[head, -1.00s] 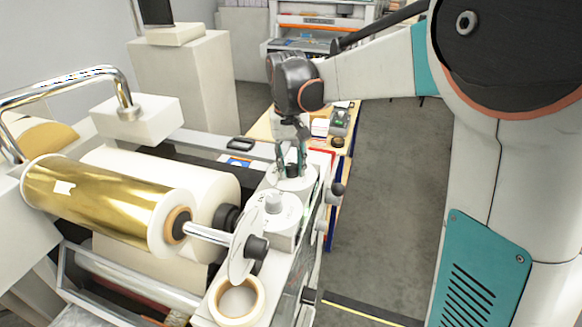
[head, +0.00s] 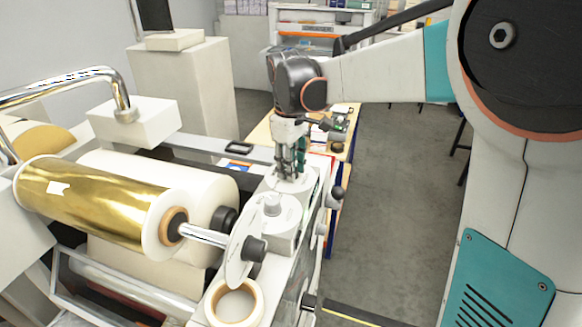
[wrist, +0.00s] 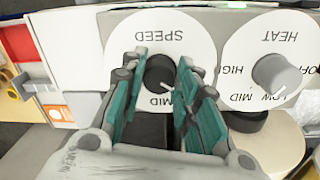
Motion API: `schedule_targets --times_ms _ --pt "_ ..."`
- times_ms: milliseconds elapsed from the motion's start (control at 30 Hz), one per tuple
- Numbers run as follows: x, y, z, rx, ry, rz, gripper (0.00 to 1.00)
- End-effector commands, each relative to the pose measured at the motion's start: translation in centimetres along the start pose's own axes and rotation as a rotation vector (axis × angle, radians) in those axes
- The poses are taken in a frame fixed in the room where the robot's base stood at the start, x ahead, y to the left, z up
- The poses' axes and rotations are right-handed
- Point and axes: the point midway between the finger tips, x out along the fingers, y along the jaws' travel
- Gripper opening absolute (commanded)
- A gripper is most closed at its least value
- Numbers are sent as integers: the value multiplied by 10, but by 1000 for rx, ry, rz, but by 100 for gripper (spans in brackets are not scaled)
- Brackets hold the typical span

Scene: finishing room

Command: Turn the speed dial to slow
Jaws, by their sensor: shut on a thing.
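The speed dial is a black knob (wrist: 160,72) on a white round plate marked SPEED (wrist: 150,30) and MID in the wrist view; its other markings are hidden by my fingers. In the head view its plate (head: 303,187) sits on top of the laminating machine's side, and the knob is hidden. My gripper (wrist: 163,80) points down with its teal-padded fingers on both sides of the knob, shut on it. In the head view, my gripper (head: 289,172) is low over that plate.
The heat dial, a grey knob (wrist: 277,75) on its own white plate, stands close beside the speed dial. A gold foil roll (head: 90,205) lies at the left of the head view. A tape ring (head: 236,303) lies at the front. A table with small things stands behind.

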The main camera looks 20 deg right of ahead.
Motion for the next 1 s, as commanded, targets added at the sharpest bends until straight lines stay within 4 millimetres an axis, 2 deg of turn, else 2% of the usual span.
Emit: schedule_targets --times_ms 300,733,767,833,1000 --pt "0 0 0 -79 4 1 5" --pt "0 0 0 -87 4 0 5" --pt "0 0 0 -87 4 0 33" --pt "0 0 0 -86 4 0 49" --pt "0 0 0 -86 4 0 49"
